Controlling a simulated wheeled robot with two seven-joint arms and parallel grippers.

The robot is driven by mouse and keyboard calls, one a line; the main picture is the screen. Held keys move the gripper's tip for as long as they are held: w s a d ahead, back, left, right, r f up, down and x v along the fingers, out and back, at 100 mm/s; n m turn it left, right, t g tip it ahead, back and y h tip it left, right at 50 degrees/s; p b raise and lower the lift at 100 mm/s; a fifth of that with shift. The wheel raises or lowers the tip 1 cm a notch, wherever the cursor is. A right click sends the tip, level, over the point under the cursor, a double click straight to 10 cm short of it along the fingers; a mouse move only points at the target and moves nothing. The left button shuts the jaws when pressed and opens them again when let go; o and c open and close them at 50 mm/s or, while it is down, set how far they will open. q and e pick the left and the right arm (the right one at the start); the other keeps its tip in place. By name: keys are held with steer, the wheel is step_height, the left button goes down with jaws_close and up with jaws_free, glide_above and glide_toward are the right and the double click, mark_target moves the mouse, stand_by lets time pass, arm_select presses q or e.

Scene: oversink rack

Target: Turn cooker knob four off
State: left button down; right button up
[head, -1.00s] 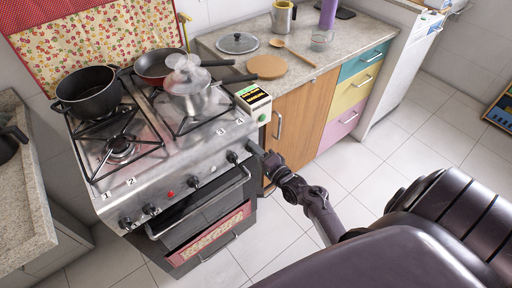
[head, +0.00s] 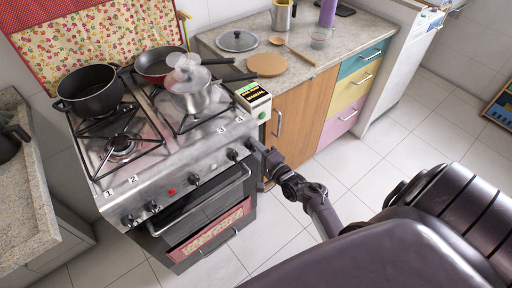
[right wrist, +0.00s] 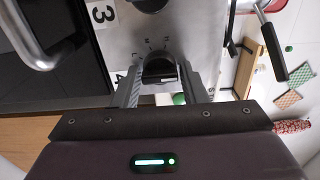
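The cooker (head: 165,185) stands at the left of the head view, with a row of dark knobs along its front panel. In the right wrist view, cooker knob four (right wrist: 159,70) sits by the partly hidden label 4, with marks around it. My right gripper (right wrist: 162,78) has one finger on each side of this knob, and thin gaps seem to show between the fingers and the knob. In the head view my right gripper (head: 257,151) is at the right end of the panel and hides knob four. My left gripper is not in view.
Knob three (right wrist: 152,4) is close by at the top of the wrist view. The oven door handle (head: 200,205) runs below the panel. A black pot (head: 88,92), a red pan (head: 158,66) and a steel saucepan (head: 192,98) stand on the cooker.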

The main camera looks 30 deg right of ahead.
steer(key=shift+o, duration=1.4)
steer(key=s, duration=0.7)
steer(key=shift+s+d, duration=0.3)
steer(key=shift+s, duration=0.05)
